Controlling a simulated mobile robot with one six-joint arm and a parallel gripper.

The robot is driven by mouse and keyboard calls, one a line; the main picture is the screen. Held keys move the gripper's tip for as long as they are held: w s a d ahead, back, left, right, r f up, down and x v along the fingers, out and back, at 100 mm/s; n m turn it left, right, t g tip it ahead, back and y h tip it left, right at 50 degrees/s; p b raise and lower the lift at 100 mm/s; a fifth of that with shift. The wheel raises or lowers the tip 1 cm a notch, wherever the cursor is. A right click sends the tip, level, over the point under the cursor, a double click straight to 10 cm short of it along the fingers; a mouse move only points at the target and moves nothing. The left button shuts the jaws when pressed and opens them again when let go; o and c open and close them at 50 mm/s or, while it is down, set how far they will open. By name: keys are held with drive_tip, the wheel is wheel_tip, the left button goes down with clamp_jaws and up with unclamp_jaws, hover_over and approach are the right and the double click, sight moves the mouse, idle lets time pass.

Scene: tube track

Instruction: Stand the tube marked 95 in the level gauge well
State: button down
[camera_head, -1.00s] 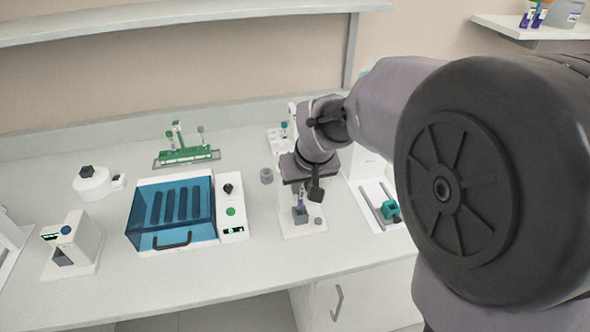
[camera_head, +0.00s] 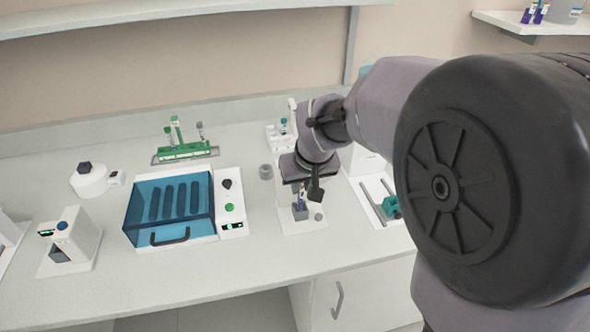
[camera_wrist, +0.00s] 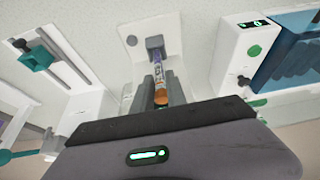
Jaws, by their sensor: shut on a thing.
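My gripper (camera_head: 300,182) points down over a white stand (camera_head: 313,224) on the bench, and it is shut on a tube. The tube (camera_wrist: 158,71) has an orange end towards me and a purple and white label; its marking is too small to read. In the head view the tube (camera_head: 301,199) is upright just over a small grey block (camera_head: 300,213), which looks like the gauge well. In the wrist view the tube's far end lines up with this grey block (camera_wrist: 154,41). I cannot tell whether it is inside.
A blue-lidded box (camera_head: 168,208) with a control panel stands left of the stand. A slide with a teal block (camera_head: 391,206) lies to the right. A green rack (camera_head: 184,151) and a small grey ring (camera_head: 266,171) are behind. A small grey knob (camera_wrist: 131,40) sits beside the well.

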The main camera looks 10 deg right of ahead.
drive_tip(key=shift+f, duration=0.15)
drive_tip(key=shift+f+b, duration=0.5)
drive_tip(key=shift+b, duration=0.05)
drive_tip(key=c, duration=1.3)
unclamp_jaws()
drive_tip(key=shift+o, duration=0.2)
drive_tip(key=p+v, duration=0.7)
drive_tip(key=v, duration=1)
drive_tip(key=shift+r, duration=0.25)
